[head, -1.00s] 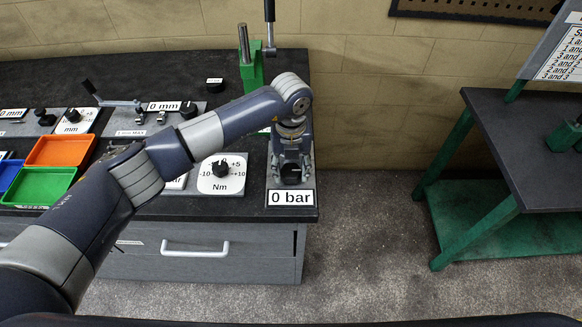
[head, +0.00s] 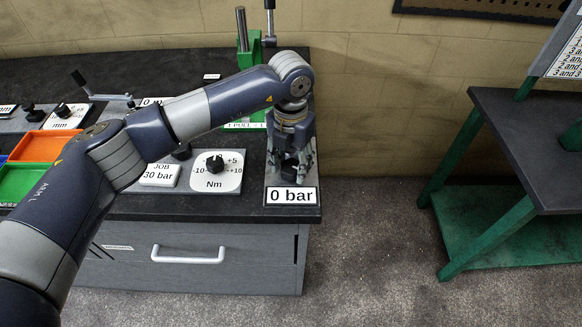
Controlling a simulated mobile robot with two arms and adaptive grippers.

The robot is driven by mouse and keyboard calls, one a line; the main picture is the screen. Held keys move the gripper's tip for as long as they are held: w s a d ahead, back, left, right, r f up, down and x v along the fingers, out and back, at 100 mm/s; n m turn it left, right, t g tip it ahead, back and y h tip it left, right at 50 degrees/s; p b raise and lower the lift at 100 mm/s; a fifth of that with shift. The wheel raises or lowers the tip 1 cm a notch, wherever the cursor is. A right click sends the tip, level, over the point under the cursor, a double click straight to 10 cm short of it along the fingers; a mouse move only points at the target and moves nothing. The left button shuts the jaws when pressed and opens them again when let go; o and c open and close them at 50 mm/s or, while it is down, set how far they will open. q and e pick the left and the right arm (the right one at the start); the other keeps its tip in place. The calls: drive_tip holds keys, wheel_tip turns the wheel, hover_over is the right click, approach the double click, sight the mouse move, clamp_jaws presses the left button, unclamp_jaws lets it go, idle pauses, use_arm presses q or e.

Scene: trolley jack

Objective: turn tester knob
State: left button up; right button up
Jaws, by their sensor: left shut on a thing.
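The tester (head: 279,197) is a grey block at the front right corner of the bench, with a white "0 bar" label (head: 291,196) on its front. My left gripper (head: 289,172) points down over it and is shut on its dark knob (head: 289,174). The fingers and wrist hide most of the knob, so its angle cannot be read. My right gripper is not in view.
A Nm dial plate (head: 215,172) and a "JOB 30 bar" plate (head: 159,174) lie left of the tester. A green jack (head: 249,50) stands behind. Orange (head: 40,146) and green (head: 20,183) trays are at left. Floor separates the right table (head: 530,140).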

sight(291, 167)
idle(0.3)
use_arm(q)
drive_tip(key=o, duration=1.1)
drive_tip(key=shift+c, duration=0.2)
wheel_tip(291, 167, up, 12)
